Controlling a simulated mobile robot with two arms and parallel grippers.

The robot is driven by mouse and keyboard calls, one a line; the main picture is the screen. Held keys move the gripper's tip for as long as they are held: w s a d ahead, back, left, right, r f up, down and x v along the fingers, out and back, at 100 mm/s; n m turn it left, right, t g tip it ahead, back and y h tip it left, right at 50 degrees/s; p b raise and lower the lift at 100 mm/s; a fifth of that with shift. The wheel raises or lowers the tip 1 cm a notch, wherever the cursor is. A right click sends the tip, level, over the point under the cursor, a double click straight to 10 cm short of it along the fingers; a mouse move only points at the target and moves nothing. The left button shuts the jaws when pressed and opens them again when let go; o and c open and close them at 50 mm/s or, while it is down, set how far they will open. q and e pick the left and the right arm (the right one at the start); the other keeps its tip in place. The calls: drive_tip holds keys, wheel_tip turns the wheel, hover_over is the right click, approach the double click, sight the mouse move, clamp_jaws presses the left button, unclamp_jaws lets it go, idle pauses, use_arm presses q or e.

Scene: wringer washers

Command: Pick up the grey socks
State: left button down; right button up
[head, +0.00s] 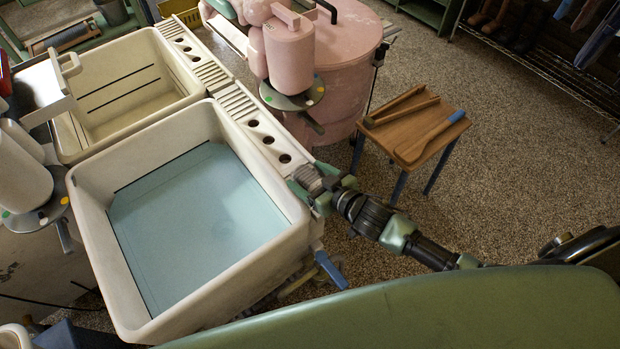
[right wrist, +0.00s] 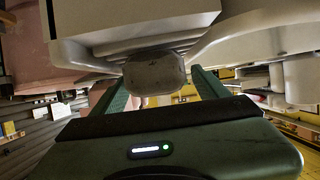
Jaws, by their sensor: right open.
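A small grey ribbed bundle, apparently the grey socks (head: 308,177), sits on the rim ledge at the near right corner of the white tub (head: 283,190). My right gripper (head: 318,188) is at this corner with its green fingers around the bundle. In the right wrist view a rounded grey end of it (right wrist: 155,72) shows between the two spread fingers, with the jaws open. I cannot tell whether either finger touches it. My left gripper is not in view.
The near tub holds blue water (head: 200,225); a second cream tub (head: 120,85) lies behind it. A pink washer (head: 345,60) stands beyond. A small wooden stool (head: 425,125) with wooden tools stands to the right. The speckled floor (head: 510,190) is clear there.

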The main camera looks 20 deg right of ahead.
sight(309, 176)
drive_tip(key=c, duration=1.5)
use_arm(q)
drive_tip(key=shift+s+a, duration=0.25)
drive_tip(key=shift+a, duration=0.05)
use_arm(e)
drive_tip(key=shift+r, duration=0.1)
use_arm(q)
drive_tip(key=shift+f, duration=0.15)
use_arm(e)
wheel_tip(309, 176, up, 20)
drive_tip(key=shift+f, duration=0.1)
